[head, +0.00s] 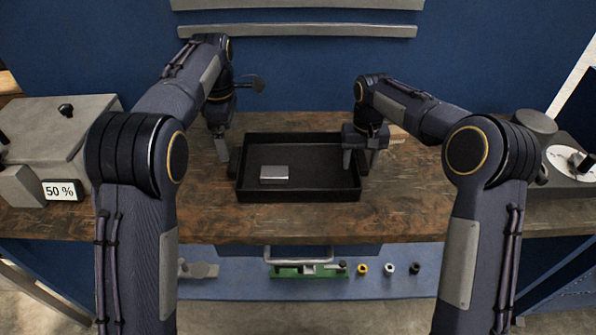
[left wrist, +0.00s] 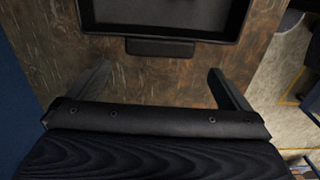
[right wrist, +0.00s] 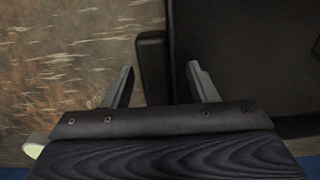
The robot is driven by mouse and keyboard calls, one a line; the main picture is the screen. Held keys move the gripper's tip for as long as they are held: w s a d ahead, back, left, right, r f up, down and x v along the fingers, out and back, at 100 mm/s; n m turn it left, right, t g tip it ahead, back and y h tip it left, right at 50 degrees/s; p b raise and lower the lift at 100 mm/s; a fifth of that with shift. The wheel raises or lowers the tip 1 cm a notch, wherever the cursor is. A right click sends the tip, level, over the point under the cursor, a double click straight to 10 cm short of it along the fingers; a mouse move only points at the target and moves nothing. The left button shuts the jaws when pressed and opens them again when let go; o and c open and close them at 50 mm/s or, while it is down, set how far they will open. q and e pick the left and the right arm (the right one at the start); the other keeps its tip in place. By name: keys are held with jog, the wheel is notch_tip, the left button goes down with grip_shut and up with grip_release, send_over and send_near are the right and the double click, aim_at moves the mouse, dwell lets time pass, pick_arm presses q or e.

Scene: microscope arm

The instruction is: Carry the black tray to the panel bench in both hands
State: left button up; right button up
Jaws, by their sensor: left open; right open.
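The black tray (head: 313,193) lies on the wooden bench top between my arms, with a small grey metal block (head: 274,173) inside it. My left gripper (head: 222,153) is open and empty at the tray's left side. In the left wrist view the tray's left handle (left wrist: 160,47) lies ahead of the open fingers (left wrist: 160,85), apart from them. My right gripper (head: 361,160) is open at the tray's right edge. In the right wrist view the right handle (right wrist: 153,65) shows between the open fingers (right wrist: 160,85); I cannot tell whether they touch it. I cannot tell which bench is the panel bench.
A grey machine with a "50 %" display (head: 62,190) stands at the left. A grey device with a round dial (head: 570,162) stands at the right. Below the bench's front edge, a blue surface (head: 330,287) bears a green-based part and several small rings. A blue wall rises behind.

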jog(key=shift+r, duration=0.25)
pick_arm(q)
jog(key=shift+r, duration=1.65)
pick_arm(e)
notch_tip(320, 180, up, 12)
jog(key=shift+f, duration=0.25)
pick_arm(q)
jog(key=shift+a, duration=0.1)
